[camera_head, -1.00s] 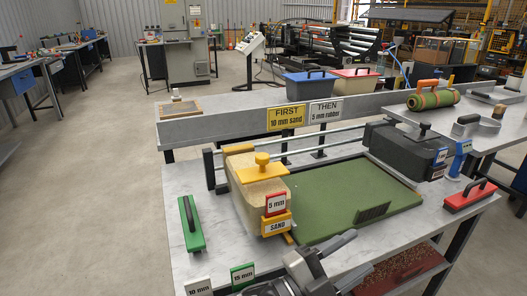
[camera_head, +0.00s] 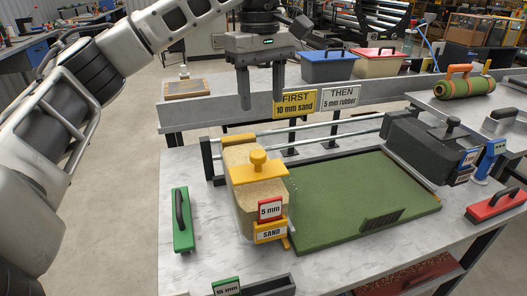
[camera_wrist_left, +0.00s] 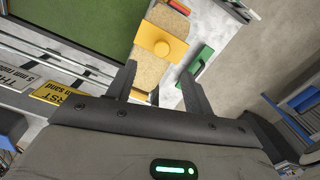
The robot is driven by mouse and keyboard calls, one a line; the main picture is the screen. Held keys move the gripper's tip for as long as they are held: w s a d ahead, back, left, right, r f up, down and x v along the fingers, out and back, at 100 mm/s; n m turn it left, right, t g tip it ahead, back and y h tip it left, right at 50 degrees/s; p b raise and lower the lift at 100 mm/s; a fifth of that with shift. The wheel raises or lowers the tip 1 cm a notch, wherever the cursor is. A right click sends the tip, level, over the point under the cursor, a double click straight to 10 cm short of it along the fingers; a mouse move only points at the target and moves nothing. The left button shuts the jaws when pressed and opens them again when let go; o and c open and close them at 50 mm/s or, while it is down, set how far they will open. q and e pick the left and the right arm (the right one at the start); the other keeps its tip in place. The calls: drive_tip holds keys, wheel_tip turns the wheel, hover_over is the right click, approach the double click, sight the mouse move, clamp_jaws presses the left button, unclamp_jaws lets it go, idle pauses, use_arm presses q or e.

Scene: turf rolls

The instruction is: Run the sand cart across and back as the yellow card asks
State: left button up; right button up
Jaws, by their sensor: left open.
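The sand cart (camera_head: 257,188) stands at the left end of the green turf (camera_head: 350,195), with a yellow lid and knob, a red-edged "5 mm" card and a yellow "SAND" label on its front. The yellow card (camera_head: 296,102) reads "FIRST 10 mm sand"; beside it a white card (camera_head: 338,97) reads "THEN 5 mm rubber". My left gripper (camera_head: 261,106) is open and empty, above and behind the cart, its fingers pointing down. In the left wrist view the cart's yellow knob (camera_wrist_left: 161,47) shows beyond the open fingers (camera_wrist_left: 160,88). My right gripper is not in view.
A dark rubber cart (camera_head: 425,140) stands at the turf's right end. Rails (camera_head: 320,134) run behind the turf.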

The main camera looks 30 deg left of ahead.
sight(258, 153)
use_arm(q)
drive_tip(key=f, duration=1)
drive_tip(key=a+f, duration=0.1)
drive_tip(key=f, duration=0.4)
clamp_jaws()
